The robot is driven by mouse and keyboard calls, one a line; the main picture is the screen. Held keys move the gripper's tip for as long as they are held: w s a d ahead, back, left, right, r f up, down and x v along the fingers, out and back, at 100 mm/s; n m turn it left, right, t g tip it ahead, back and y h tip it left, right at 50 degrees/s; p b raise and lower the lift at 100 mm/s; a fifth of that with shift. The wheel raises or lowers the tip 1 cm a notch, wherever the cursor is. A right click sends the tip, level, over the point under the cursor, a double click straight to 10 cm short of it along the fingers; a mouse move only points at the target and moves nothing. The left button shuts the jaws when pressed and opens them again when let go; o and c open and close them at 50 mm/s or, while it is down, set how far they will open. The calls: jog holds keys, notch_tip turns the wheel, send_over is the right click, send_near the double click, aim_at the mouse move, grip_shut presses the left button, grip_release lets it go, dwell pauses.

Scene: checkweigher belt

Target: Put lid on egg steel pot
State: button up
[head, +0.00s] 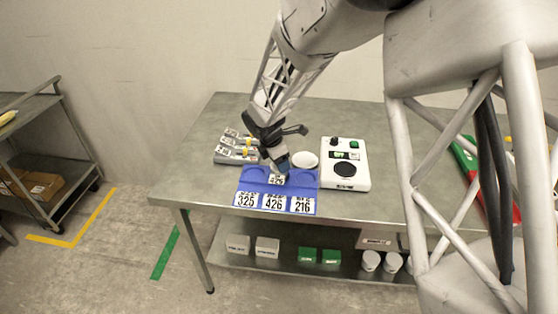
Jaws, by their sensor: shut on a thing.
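I cannot make out an egg steel pot or a lid in the head view. My gripper (282,162) points down over the back of a blue tray (243,187) on the steel table. It is shut on a small bluish-grey thing, mostly hidden by the fingers. A small numbered label (277,180) shows just below the fingertips. I cannot tell whether the held thing touches the tray. A white round dish (305,160) stands right beside the gripper.
Number cards (274,203) line the tray's front. A white device (345,164) with a black round plate stands to the right. Several labelled grey items (234,153) lie left. The table's left front is clear.

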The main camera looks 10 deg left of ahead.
dwell(0.4)
jog(key=o, duration=1.1)
jog(key=shift+r, duration=0.15)
jog(key=shift+r, duration=3.35)
grip_shut()
